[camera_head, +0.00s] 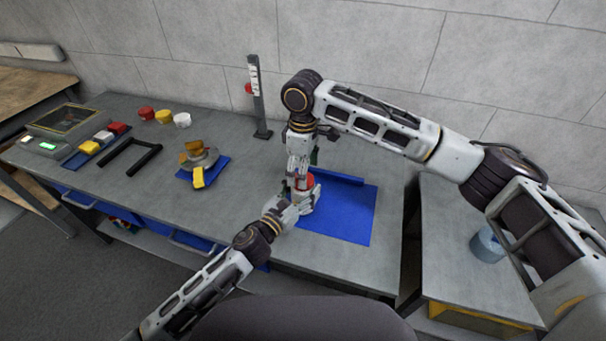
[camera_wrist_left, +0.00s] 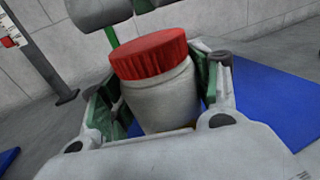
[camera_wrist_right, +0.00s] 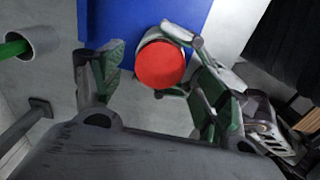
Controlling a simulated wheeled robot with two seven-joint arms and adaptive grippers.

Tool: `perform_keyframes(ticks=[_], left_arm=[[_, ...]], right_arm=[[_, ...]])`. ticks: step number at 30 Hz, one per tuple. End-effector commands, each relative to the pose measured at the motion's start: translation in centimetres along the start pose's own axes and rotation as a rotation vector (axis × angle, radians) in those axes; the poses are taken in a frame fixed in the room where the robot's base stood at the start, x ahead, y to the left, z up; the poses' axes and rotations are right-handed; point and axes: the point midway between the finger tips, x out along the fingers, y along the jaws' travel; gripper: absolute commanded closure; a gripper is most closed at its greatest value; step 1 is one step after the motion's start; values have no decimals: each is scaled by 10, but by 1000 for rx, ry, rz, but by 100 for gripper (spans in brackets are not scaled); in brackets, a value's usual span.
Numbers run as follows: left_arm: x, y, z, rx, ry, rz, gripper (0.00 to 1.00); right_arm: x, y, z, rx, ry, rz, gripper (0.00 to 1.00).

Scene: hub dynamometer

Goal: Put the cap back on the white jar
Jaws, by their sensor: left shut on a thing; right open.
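The white jar (camera_head: 309,198) stands upright at the left part of the blue mat, with the red cap (camera_head: 304,181) on its mouth. My left gripper (camera_wrist_left: 160,92) is shut around the body of the white jar (camera_wrist_left: 163,101), one finger on each side. The red cap (camera_wrist_left: 150,55) looks level on the jar; whether it is screwed tight I cannot tell. My right gripper (camera_wrist_right: 160,88) points down from above, open, its fingers on either side of and apart from the red cap (camera_wrist_right: 160,65). In the right wrist view the cap hides most of the jar.
The blue mat (camera_head: 350,218) is clear to the right of the jar. A dark post (camera_head: 259,100) stands behind. Left are a metal fixture with yellow parts (camera_head: 198,160), a black frame (camera_head: 145,160), small red, yellow and white pieces (camera_head: 164,116), and a bench device (camera_head: 66,120).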

Motion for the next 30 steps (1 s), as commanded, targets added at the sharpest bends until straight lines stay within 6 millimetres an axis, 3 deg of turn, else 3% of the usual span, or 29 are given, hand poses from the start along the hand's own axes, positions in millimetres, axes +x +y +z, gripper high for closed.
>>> perform_keyframes(ticks=[6, 20, 30], left_arm=[[0, 0, 0, 0, 0, 0, 100], [0, 0, 0, 0, 0, 0, 100], [0, 0, 0, 0, 0, 0, 100]], right_arm=[[-15, 0, 0, 0, 0, 0, 25], [-18, 0, 0, -10, 0, 1, 28], [-32, 1, 0, -169, 1, 3, 28]])
